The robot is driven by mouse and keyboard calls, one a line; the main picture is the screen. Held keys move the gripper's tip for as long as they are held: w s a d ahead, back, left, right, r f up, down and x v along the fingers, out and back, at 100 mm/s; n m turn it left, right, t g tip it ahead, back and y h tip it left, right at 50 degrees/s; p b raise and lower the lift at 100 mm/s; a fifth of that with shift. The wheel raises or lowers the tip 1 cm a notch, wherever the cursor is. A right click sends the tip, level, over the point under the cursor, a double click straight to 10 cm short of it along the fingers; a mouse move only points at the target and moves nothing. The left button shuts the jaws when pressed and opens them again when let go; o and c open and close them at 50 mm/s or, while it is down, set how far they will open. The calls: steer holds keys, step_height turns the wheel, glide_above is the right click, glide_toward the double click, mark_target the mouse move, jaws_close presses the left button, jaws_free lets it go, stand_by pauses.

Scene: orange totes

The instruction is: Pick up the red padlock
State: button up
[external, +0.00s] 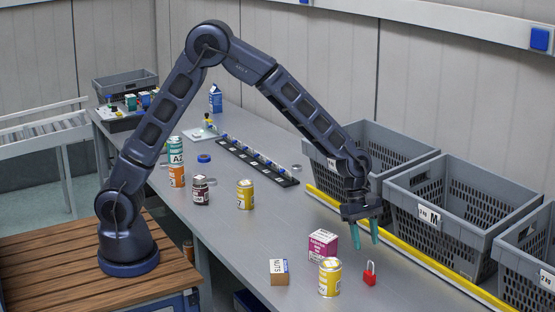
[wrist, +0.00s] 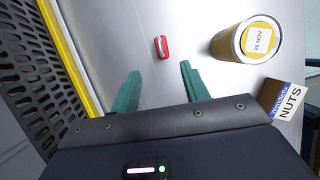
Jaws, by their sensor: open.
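The red padlock (external: 370,278) stands on the grey table with its silver shackle up, right of a yellow can. In the wrist view the padlock (wrist: 162,47) is seen from above, ahead of my fingers and between their lines. My gripper (external: 367,235) has teal fingers and hangs above the table, above and a little behind the padlock. It is open and empty, with both fingertips (wrist: 160,82) apart in the wrist view. Nothing hides the padlock.
A yellow can (external: 330,279) stands close to the padlock; it also shows in the wrist view (wrist: 228,44). A pink box (external: 323,246) and a brown nuts box (external: 279,272) are nearby. A yellow rail (external: 408,259) and grey crates (external: 460,262) line the right side.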

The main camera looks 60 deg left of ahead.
mark_target(370, 273)
steer(key=x, duration=1)
steer(key=shift+s+d+f, duration=0.15)
steer(key=shift+s+f, duration=0.1)
jaws_close()
steer(key=shift+r, duration=0.1)
